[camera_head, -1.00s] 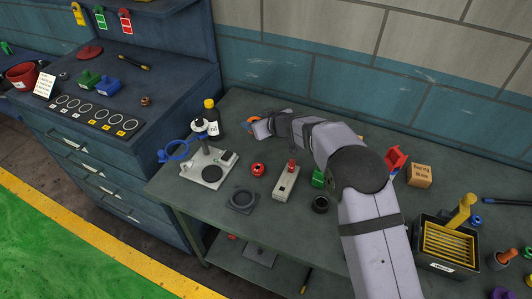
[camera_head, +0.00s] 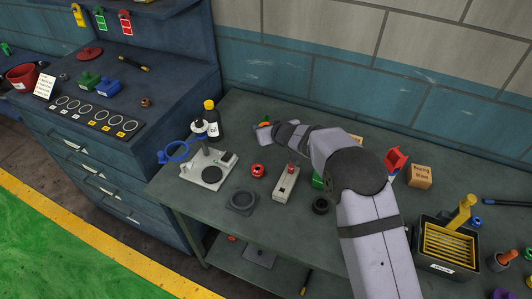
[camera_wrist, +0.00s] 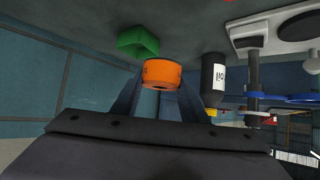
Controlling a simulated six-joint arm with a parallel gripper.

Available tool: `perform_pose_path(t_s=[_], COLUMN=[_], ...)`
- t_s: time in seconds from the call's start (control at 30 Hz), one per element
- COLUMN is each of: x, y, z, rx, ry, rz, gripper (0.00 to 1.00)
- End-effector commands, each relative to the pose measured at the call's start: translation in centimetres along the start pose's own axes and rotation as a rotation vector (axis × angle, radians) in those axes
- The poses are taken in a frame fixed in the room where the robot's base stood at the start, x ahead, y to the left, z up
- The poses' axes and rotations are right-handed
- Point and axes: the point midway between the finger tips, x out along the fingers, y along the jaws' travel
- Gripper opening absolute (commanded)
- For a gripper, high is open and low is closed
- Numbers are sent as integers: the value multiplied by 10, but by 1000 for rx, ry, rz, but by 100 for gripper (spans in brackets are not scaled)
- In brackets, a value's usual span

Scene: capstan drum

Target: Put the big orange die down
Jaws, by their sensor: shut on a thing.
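The big orange die (camera_wrist: 161,74) shows in the wrist view as a round orange piece with a dark opening in its near end. My gripper (camera_wrist: 160,84) is shut on it, with one dark finger on each side. The die appears close to the grey-green bench top (camera_wrist: 85,30), but I cannot tell whether it touches. In the head view my gripper (camera_head: 263,126) is at the back of the bench, right of the black bottle, with only a little orange showing. My arm hides much of the bench's middle.

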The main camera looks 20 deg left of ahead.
Motion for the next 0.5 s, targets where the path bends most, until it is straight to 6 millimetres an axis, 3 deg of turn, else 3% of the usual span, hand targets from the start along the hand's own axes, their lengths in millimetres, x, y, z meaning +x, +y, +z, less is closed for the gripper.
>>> perform_pose_path(t_s=[0.5], x=[33], y=[0], z=[46], rx=[-1], ry=[6], rz=[-1], gripper=[0])
